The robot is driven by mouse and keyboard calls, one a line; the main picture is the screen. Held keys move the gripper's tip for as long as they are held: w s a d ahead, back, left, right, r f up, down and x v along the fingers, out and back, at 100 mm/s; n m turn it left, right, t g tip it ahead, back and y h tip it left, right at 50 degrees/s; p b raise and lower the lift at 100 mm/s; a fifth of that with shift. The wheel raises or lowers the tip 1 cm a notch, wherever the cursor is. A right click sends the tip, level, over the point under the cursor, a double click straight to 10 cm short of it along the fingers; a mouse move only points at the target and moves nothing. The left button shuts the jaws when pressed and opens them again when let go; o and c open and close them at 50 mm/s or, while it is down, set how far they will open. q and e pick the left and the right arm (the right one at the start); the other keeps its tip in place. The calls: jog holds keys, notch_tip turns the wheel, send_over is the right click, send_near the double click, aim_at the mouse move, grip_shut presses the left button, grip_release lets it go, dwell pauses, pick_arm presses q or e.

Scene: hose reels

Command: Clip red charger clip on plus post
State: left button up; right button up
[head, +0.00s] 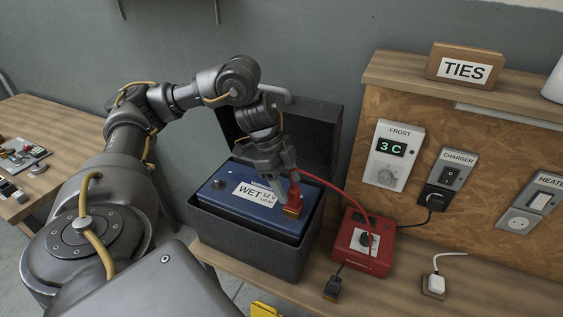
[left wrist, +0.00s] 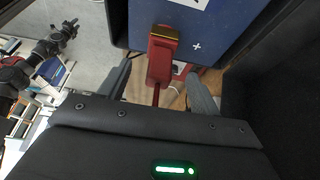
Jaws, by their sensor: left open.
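The red charger clip (head: 294,193) is at the right corner of the blue battery (head: 228,201), its brass jaw downward. In the left wrist view the clip (left wrist: 160,60) lies over the battery's edge, beside a white plus mark (left wrist: 197,46). The plus post itself is hidden, so I cannot tell whether the jaw grips it. My left gripper (head: 284,184) is open, with a finger on each side of the clip's handle. Those fingers also show in the left wrist view (left wrist: 158,84). A dark arm end, likely my right gripper (left wrist: 70,28), shows small there; its jaws are unclear.
The battery sits in a dark open box (head: 240,245) with its lid raised behind. A red charger unit (head: 362,243) stands right of it, its red cable arching to the clip. A black clip (head: 333,288) lies in front. The bench (head: 460,290) is partly clear at right.

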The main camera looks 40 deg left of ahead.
pick_arm(q)
jog(key=p+v, duration=0.1)
jog(key=v, duration=0.4)
jog(key=shift+s, duration=0.1)
dwell(0.3)
